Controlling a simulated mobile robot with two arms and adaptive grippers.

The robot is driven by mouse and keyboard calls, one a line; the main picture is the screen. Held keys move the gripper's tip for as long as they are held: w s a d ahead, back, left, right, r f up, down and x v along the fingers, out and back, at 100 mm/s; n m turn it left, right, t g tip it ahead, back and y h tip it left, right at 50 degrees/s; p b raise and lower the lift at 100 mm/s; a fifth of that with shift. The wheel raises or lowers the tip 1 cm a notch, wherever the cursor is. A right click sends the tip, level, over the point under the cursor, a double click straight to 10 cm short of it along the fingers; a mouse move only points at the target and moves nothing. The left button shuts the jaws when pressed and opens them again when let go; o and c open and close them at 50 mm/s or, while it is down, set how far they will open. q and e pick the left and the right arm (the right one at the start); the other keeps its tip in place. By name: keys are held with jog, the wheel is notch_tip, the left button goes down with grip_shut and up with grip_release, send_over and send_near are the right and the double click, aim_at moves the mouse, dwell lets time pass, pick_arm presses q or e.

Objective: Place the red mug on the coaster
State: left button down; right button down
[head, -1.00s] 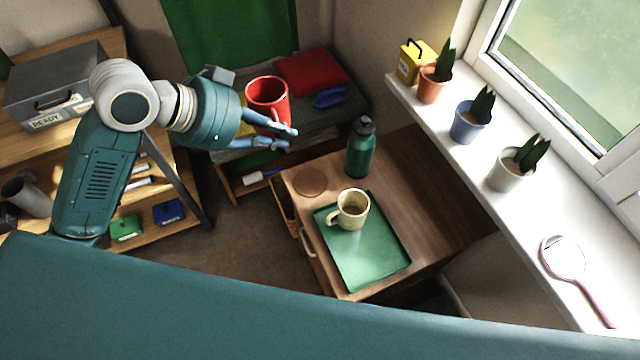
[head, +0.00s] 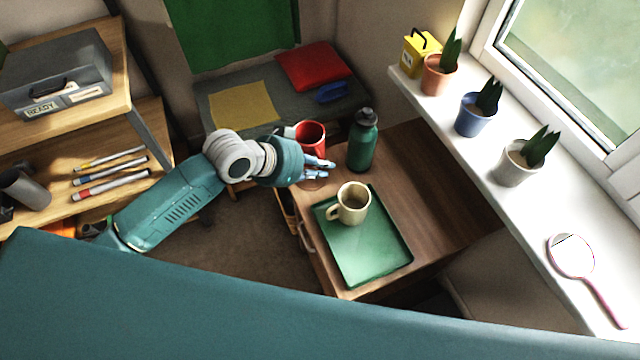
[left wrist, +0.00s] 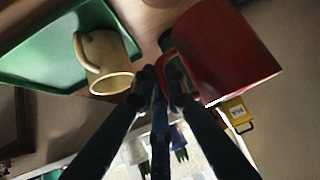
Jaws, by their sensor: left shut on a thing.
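I cannot tell whether the mug's base touches anything. My right gripper is not in view.
A green bottle (head: 362,141) stands close to the right of the red mug. A green tray (head: 372,262) with a cream mug (head: 351,204) lies in front. The windowsill at right holds potted plants, a yellow box (head: 419,55) and a hand mirror (head: 573,257).

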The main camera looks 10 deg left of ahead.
pick_arm(q)
notch_tip(320, 180, down, 9)
jog(key=shift+r, duration=0.1)
dwell(0.3)
jog(key=c, duration=2)
grip_release()
jog(key=shift+f, duration=0.2)
jog(key=shift+r, duration=0.2)
jog(key=v, duration=1.2)
